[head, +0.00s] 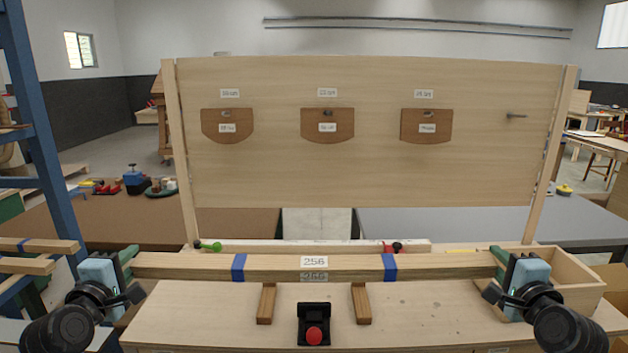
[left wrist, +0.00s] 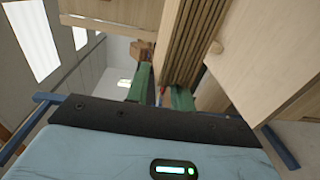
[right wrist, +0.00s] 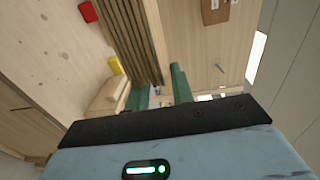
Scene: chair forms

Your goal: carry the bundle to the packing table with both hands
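The bundle (head: 345,266) is a long set of pale wooden slats with two blue bands and a "256" label. It lies level across the head view and shows in both wrist views (left wrist: 190,45) (right wrist: 135,40). My left gripper (head: 128,262) is at its left end and my right gripper (head: 500,263) at its right end. The green fingers of each are narrowly spaced and appear closed around the bundle's ends. Two wooden blocks (head: 267,304) (head: 361,304) show under it; whether it touches them is hidden. No table is marked as the packing table.
The bench (head: 200,315) below carries a red button (head: 314,336). An upright panel (head: 370,165) with three brown pockets stands behind. Beyond are a brown table (head: 140,222) and a grey table (head: 460,228). A blue rack (head: 38,130) is at left, a wooden bin (head: 575,280) at right.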

